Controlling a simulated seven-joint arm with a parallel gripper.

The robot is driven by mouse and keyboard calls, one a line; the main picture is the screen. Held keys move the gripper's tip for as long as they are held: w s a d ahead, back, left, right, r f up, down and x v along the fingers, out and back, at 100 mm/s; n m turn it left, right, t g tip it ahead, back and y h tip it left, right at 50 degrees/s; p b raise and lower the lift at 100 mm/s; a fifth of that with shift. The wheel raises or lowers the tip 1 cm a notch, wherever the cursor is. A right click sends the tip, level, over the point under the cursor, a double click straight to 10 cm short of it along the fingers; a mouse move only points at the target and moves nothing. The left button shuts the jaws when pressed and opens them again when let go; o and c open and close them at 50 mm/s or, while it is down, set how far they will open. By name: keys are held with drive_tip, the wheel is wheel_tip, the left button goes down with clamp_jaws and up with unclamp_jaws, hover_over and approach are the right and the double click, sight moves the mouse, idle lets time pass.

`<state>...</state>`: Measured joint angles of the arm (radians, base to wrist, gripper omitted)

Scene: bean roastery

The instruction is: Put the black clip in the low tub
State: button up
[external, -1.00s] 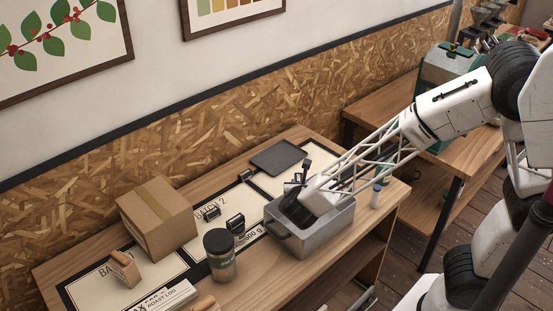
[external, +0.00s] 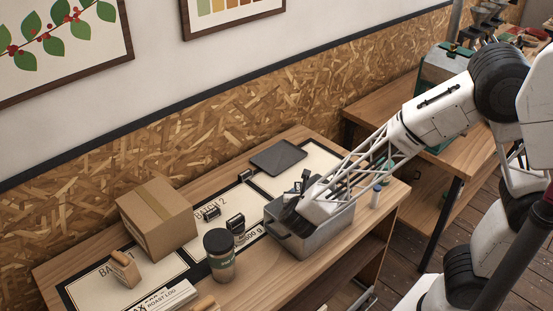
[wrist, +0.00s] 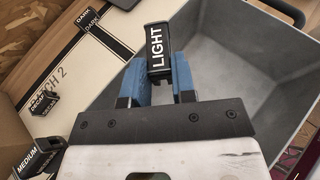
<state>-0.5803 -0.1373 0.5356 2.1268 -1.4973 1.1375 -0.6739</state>
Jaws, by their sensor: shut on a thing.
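My gripper (external: 301,191) is shut on a black clip marked LIGHT (wrist: 157,50). In the wrist view its blue fingers (wrist: 157,78) close on either side of the clip, with the label facing the camera. The low tub (external: 323,243) is a grey, open box with handles, near the right end of the table. It also shows in the wrist view (wrist: 235,65), below and right of the clip. My gripper is over the tub, with the clip near its far left rim. The arm hides part of the tub's inside.
Other black clips, marked DARK (wrist: 87,18), DECAF (wrist: 40,101) and MEDIUM (wrist: 38,157), stand on the mat. A cardboard box (external: 157,220), a dark-lidded jar (external: 220,256) and a wooden-handled stamp (external: 125,268) are to the left. A dark flat tray (external: 278,157) lies behind the tub.

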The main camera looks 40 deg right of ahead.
drive_tip(key=shift+f, duration=0.4)
drive_tip(key=o, duration=0.9)
drive_tip(key=shift+r, duration=0.1)
drive_tip(key=shift+r+v, duration=0.25)
drive_tip(key=shift+v, duration=2.85)
drive_tip(key=shift+r+v, duration=0.2)
drive_tip(key=shift+v, duration=2.9)
drive_tip(key=shift+w+d, duration=0.1)
drive_tip(key=shift+w, duration=0.05)
